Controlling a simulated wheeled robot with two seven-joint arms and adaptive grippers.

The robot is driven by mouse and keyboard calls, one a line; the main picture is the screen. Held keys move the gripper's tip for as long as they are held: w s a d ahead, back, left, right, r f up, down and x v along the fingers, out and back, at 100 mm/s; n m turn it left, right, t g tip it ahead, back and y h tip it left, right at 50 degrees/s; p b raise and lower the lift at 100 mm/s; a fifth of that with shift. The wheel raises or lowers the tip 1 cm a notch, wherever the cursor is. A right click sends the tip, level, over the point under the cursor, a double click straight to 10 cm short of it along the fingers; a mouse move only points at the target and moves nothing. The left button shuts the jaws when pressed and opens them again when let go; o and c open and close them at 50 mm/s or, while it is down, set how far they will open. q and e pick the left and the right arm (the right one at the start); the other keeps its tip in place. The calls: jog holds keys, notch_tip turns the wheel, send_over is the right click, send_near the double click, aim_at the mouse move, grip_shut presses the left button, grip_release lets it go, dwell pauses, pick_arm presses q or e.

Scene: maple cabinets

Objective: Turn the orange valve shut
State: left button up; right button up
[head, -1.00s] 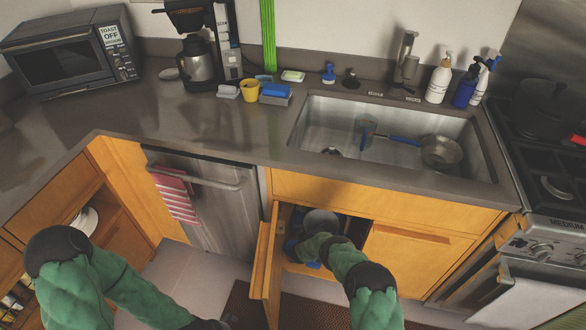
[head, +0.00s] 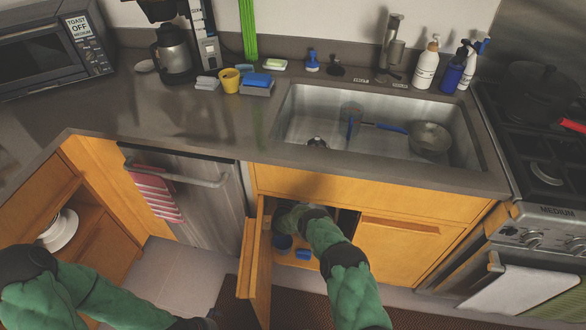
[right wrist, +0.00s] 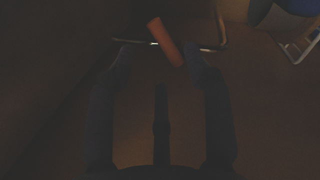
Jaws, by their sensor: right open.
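The orange valve handle (right wrist: 166,42) shows in the right wrist view as a short, tilted bar on a thin metal pipe (right wrist: 135,42). My right gripper (right wrist: 160,60) is open, one finger to each side of the handle's lower end. The picture is dark, and I cannot tell whether either finger touches it. In the head view my right arm (head: 335,255) reaches into the open cabinet under the sink, and its gripper and the valve are hidden inside.
The open cabinet door (head: 250,262) stands left of my right arm. Blue items (head: 303,254) sit in the cabinet's front. The sink (head: 380,130) is above.

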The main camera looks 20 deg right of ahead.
jog(key=b+x, duration=0.2)
jog(key=x, duration=0.3)
jog(key=shift+w+d, duration=0.1)
grip_shut()
